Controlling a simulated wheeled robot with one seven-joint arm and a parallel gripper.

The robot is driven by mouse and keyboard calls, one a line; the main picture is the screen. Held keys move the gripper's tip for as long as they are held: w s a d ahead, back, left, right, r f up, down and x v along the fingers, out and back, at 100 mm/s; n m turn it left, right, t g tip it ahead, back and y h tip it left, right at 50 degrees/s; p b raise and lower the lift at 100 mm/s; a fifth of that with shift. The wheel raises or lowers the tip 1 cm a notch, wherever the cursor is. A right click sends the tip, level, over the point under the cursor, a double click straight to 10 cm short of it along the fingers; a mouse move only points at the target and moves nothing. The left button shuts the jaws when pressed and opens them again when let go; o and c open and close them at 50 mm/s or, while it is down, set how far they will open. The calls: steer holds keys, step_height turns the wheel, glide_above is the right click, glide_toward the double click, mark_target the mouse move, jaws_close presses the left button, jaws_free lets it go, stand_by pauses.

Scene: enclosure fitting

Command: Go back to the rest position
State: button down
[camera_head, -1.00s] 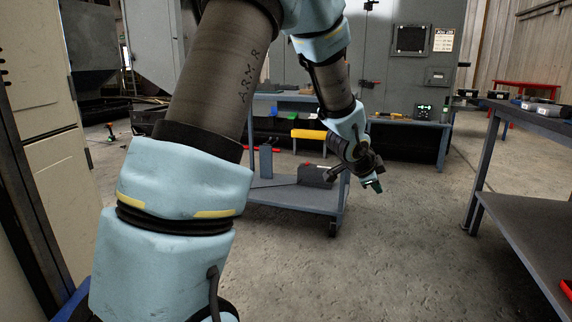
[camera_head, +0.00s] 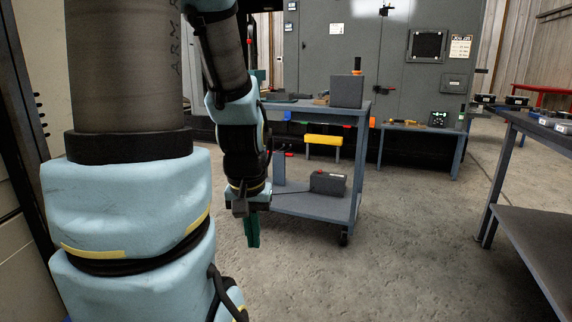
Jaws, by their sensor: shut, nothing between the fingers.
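My gripper (camera_head: 252,232) hangs at the end of my folded arm, left of centre, with its green fingertips pointing down at the floor. It is shut and holds nothing. It shows in front of the left side of a grey cart (camera_head: 310,207), apart from anything I can see. My large upper arm links fill the left side of the picture and hide what lies behind them.
The cart carries a dark box (camera_head: 347,91) on top and another box (camera_head: 328,183) on its lower shelf. A grey bench (camera_head: 545,225) stands at the right. Behind is a tall grey cabinet (camera_head: 330,60). The concrete floor (camera_head: 400,260) between cart and bench is clear.

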step_height(320, 180, up, 20)
steer(key=p, duration=1.7)
steer(key=shift+f+p, duration=0.25)
steer(key=shift+p, duration=0.1)
